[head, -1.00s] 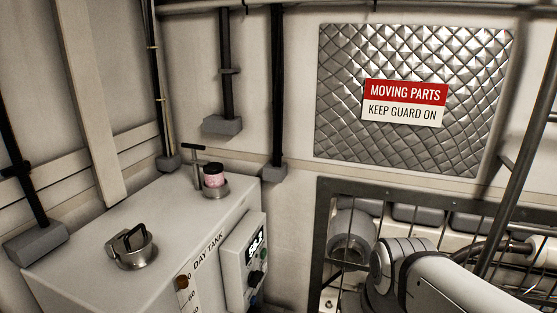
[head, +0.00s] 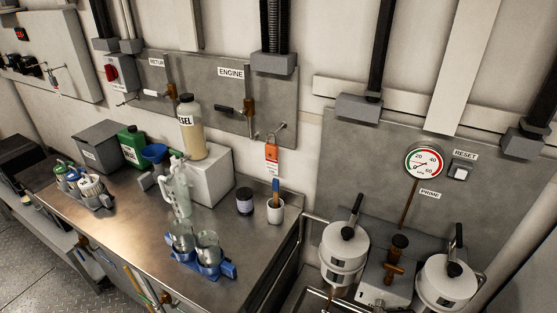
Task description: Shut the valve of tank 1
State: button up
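I cannot tell which thing is the valve of tank 1; no label with those words is readable. A brass valve labelled RETURN (head: 169,97) and another labelled ENGINE (head: 249,112), both with lever handles, sit on the grey wall panel. Two white canisters with black levers on top, the left one (head: 344,247) and the right one (head: 446,281), stand at the lower right. A brown-brass valve (head: 395,262) is between them on a grey block with a small mark like "1" at its left. My gripper is not in view.
A steel workbench (head: 130,262) holds a blue tray (head: 192,266) with jars, a DIESEL bottle (head: 192,128), a green can (head: 132,147) and a cup (head: 275,210). A gauge (head: 424,161) is above the canisters. Floor shows at lower left.

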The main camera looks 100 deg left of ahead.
aim_at(79, 253)
jog(key=u, duration=0.05)
jog(key=k, duration=1.35)
jog(key=u, duration=4.2)
jog(key=i, duration=0.7)
jog(key=u, duration=0.1)
